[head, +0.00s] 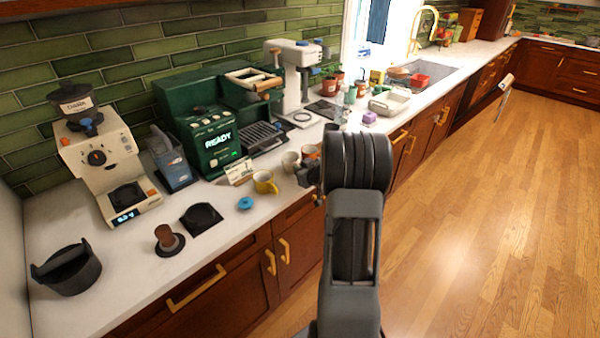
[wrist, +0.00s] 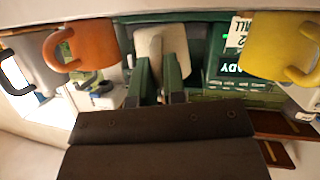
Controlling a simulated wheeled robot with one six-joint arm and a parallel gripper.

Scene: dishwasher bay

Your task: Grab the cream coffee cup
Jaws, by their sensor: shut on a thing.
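The cream coffee cup (wrist: 160,42) is in the middle of the wrist view, which shows the scene upside down. My gripper (wrist: 160,75) is shut on it, with one finger at each side of its near part. In the head view the cream cup (head: 290,161) is between the yellow cup (head: 265,182) and the orange cup (head: 310,152). My gripper (head: 308,175) is beside it there, mostly hidden by my arm. I cannot tell whether the cup touches the counter.
In the wrist view the orange cup (wrist: 82,46) and a grey cup (wrist: 36,66) are left, the yellow cup (wrist: 275,45) right. A green coffee machine (head: 212,140) stands behind on the white counter (head: 235,222). A blue round item (head: 245,203) lies nearby.

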